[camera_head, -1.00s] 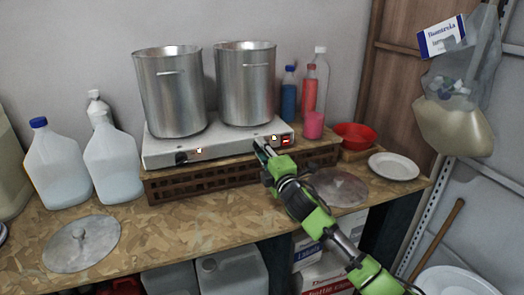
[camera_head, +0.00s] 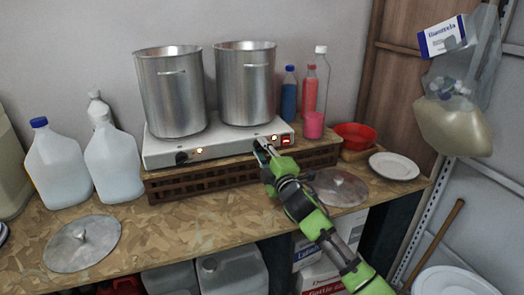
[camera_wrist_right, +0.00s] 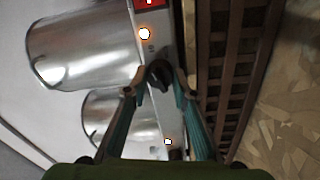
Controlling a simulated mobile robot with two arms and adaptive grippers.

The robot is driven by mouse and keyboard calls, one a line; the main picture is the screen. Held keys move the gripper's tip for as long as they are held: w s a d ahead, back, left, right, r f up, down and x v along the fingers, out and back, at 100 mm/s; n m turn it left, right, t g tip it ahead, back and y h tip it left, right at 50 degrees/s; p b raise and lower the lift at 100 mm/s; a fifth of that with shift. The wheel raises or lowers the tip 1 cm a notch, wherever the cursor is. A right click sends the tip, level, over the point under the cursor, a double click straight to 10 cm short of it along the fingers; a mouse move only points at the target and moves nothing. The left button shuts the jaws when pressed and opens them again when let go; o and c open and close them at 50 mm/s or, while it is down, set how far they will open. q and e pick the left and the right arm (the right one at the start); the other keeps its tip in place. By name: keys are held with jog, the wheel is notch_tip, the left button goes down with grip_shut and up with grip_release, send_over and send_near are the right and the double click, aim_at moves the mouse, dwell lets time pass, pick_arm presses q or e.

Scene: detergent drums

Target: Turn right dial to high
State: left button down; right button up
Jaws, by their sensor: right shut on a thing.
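The two-burner hot plate (camera_head: 225,143) stands on a wooden crate, with a steel pot on each burner. Its right dial is hidden behind my right gripper (camera_head: 262,152) in the head view. In the right wrist view the black right dial (camera_wrist_right: 160,75) sits between the fingertips of my right gripper (camera_wrist_right: 157,90), which is shut on it. I cannot read its setting. An orange-lit lamp (camera_wrist_right: 145,33) is beside it. The left dial (camera_head: 181,157) is at the left of the front panel, next to another lit lamp (camera_head: 199,152). My left gripper is not in view.
Pots (camera_head: 172,95) and (camera_head: 245,85) rise above the panel. A red switch (camera_head: 286,140) and pink cup (camera_head: 313,125) are right of my gripper. A lid (camera_head: 338,187) lies below right.

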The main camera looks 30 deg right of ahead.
jog(key=o, duration=1.1)
jog(key=shift+d+f, duration=0.1)
jog(key=v, duration=1.2)
jog(key=shift+s, duration=0.1)
jog(key=shift+f, duration=0.1)
